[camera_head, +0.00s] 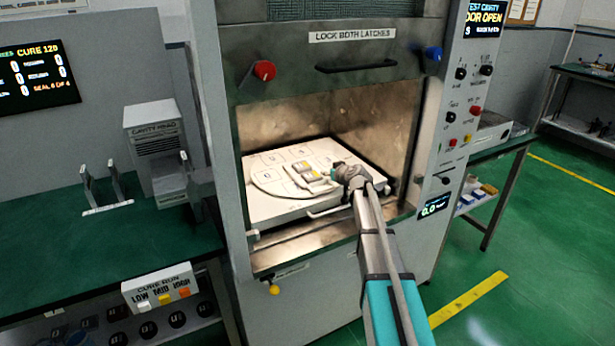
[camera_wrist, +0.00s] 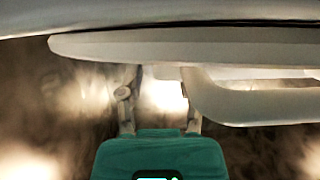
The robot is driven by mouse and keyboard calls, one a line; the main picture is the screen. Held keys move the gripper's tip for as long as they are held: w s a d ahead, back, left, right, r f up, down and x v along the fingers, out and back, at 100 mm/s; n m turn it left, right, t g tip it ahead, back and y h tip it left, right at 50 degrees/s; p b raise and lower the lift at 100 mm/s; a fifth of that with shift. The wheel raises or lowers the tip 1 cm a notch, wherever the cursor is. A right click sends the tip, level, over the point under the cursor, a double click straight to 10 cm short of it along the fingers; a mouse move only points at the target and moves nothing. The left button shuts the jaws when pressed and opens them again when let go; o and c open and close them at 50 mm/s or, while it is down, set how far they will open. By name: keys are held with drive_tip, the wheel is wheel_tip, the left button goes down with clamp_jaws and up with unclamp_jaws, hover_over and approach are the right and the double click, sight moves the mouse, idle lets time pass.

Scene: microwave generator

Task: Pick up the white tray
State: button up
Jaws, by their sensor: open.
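A small white tray (camera_head: 294,177) lies on the pale slab (camera_head: 262,212) inside the open cavity. It bears small white and yellow pieces (camera_head: 311,173). My gripper (camera_head: 340,173) is at the tray's right side, inside the cavity, and hides part of that side. In the wrist view my gripper (camera_wrist: 160,78) has its two fingers apart, with their tips close under a pale, round-ended edge (camera_wrist: 110,44). A pale bar-like handle (camera_wrist: 255,108) shows right of the fingers. I cannot tell whether the fingers touch anything or whether the handle belongs to the tray.
The metal cavity walls (camera_head: 392,110) enclose my gripper, and the raised door (camera_head: 340,55) hangs above. The slab's front handle (camera_head: 328,212) sticks out near my arm. A bench (camera_head: 60,240) stands left, and a control panel (camera_head: 470,90) right.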

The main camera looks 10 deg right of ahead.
drive_tip(key=shift+x, duration=0.85)
drive_tip(key=shift+f, duration=0.2)
drive_tip(key=shift+c, duration=1)
drive_tip(key=shift+s+d, duration=0.1)
drive_tip(key=shift+s, duration=0.1)
clamp_jaws()
drive_tip(key=shift+s+r, duration=0.1)
drive_tip(key=shift+r+p, duration=0.2)
drive_tip(key=shift+p, duration=0.1)
